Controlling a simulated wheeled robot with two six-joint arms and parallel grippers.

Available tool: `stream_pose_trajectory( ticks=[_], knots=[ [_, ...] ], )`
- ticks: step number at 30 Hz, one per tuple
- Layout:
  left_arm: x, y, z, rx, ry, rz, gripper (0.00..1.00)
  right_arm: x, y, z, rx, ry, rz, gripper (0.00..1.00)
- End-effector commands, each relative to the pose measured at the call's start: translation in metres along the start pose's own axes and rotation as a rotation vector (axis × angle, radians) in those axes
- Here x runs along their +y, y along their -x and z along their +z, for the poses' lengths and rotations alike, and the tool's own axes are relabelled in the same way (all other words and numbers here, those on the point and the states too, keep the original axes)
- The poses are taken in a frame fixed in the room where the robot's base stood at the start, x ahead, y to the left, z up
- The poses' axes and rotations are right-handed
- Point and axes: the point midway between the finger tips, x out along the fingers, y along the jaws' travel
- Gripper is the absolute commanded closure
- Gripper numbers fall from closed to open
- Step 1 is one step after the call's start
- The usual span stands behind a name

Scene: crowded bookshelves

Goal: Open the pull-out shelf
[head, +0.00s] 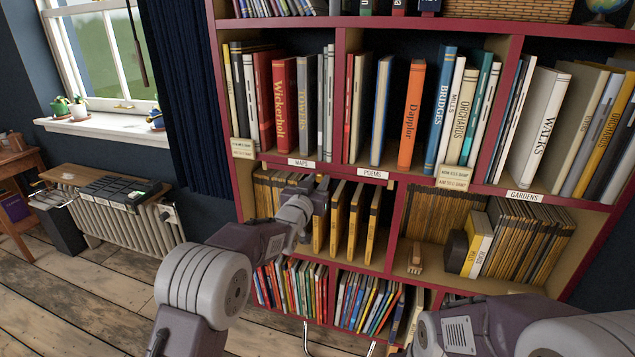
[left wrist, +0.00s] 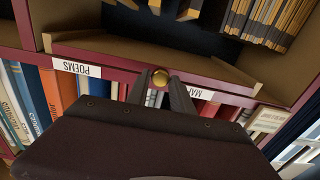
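In the head view my left gripper (head: 318,190) is at the middle row of the bookcase, just below the MAPS and POEMS labels, and the knob is hidden. The pull-out shelf's outline is not clear. My right gripper is outside both views.
The red bookcase (head: 340,85) is crowded with books above and below. Yellow-spined books (head: 357,220) stand in the middle row beside my left gripper. A radiator (head: 140,225) and a window are at the left. Wooden floor (head: 105,290) is free in front of the radiator.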

Motion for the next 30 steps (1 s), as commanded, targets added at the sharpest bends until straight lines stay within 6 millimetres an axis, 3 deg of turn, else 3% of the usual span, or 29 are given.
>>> stream_pose_trajectory(
  ticks=[1, 2, 3, 30],
  knots=[
    [-0.0001, 0.0001, -0.0001, 0.0, 0.0, 0.0, 0.9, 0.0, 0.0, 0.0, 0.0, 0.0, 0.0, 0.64],
    [-0.0001, 0.0001, -0.0001, 0.0, 0.0, 0.0, 0.98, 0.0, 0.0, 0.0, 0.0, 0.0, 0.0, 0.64],
    [-0.0001, 0.0001, 0.0, 0.0, 0.0, 0.0, 1.0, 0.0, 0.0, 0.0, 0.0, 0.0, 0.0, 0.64],
    [-0.0001, 0.0003, 0.0003, -0.001, 0.0, 0.0, 1.0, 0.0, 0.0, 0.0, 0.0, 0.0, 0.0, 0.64]
  ],
)
